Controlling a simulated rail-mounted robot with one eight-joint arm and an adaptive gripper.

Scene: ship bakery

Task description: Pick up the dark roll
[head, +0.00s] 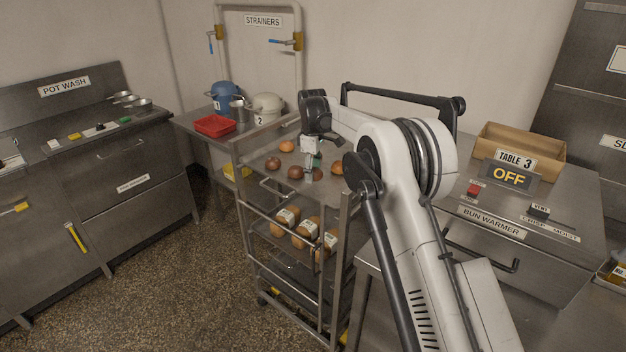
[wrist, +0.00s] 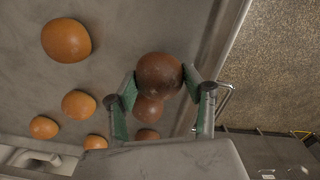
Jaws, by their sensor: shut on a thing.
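A dark brown roll (wrist: 159,75) sits between the two green-padded fingers of my gripper (wrist: 160,88) in the wrist view. The fingers touch it on both sides, so my gripper is shut on it. In the head view my gripper (head: 311,172) points down over the top tray of the rack, and the held dark roll (head: 313,175) is partly hidden by the fingers. I cannot tell whether it is clear of the tray. Two more dark rolls (head: 273,163) (head: 295,172) lie to its left; they also show below it in the wrist view (wrist: 148,109).
Lighter orange rolls (wrist: 66,40) lie on the same tray (wrist: 130,30), one at its back (head: 287,146) and one to the right (head: 337,167). Labelled loaves (head: 305,233) sit on the shelf below. The bun warmer (head: 492,223) with a cardboard box (head: 520,147) stands right.

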